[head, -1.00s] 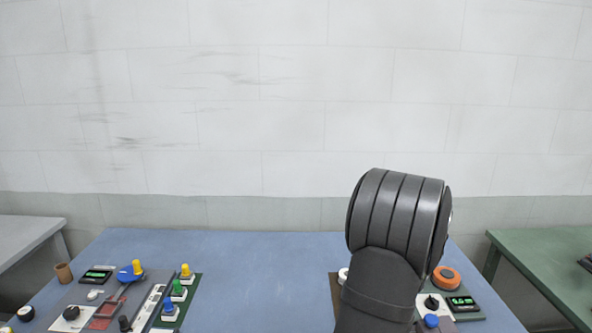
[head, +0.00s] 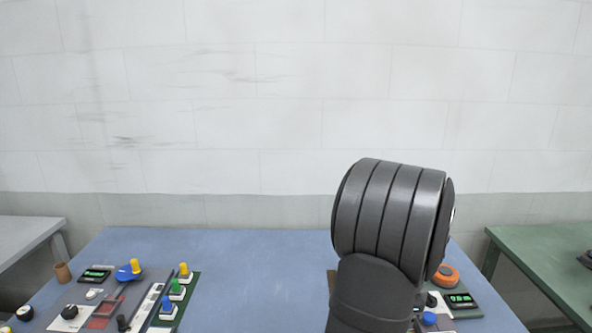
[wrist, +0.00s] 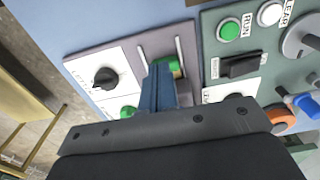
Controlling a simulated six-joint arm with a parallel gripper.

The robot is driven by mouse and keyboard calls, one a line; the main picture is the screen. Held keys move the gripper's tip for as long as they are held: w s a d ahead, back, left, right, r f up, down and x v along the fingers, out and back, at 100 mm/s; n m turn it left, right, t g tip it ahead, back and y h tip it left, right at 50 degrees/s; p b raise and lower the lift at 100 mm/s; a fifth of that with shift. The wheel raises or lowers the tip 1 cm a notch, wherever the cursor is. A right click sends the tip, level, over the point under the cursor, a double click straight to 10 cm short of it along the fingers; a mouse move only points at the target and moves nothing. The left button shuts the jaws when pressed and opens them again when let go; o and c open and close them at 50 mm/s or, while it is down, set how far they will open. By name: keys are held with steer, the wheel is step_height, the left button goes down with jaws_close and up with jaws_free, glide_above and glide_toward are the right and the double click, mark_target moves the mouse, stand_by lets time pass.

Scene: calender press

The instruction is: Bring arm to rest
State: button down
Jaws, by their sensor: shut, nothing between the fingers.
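My gripper (wrist: 158,82) shows in the wrist view as blue fingers pressed together, shut and empty. The fingertips lie in front of a slotted grey panel (wrist: 128,50), partly covering a green part (wrist: 174,66) there. I cannot tell whether they touch it. In the head view my dark grey arm stands upright at the right of the blue table (head: 250,262), and the gripper is hidden.
The wrist view shows a black knob (wrist: 106,78), green RUN button (wrist: 230,32), white button (wrist: 269,14), and black switch (wrist: 240,66).

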steer(key=shift+d+f, duration=0.2)
steer(key=shift+f, duration=0.6)
steer(key=shift+d+f, duration=0.15)
steer(key=shift+f, duration=0.65)
steer(key=c, duration=1.3)
jaws_free()
steer(key=o, duration=0.4)
steer(key=shift+w+d+r, duration=0.1)
steer(key=shift+r, duration=0.1)
steer(key=shift+c, duration=0.2)
steer(key=o, duration=0.9)
steer(key=d+r, duration=0.1)
steer(key=r, duration=0.2)
steer(key=w+d+r, duration=0.1)
steer(key=r, duration=0.2)
steer(key=d+r, duration=0.2)
steer(key=r, duration=0.2)
steer(key=shift+w, duration=0.35)
steer(key=shift+o, duration=0.2)
step_height(320, 180, up, 12)
steer(key=s+d, duration=0.1)
steer(key=d, duration=0.2)
step_height(320, 180, down, 10)
steer(key=shift+a+r, duration=0.15)
steer(key=shift+r, duration=0.05)
steer(key=shift+s, duration=0.1)
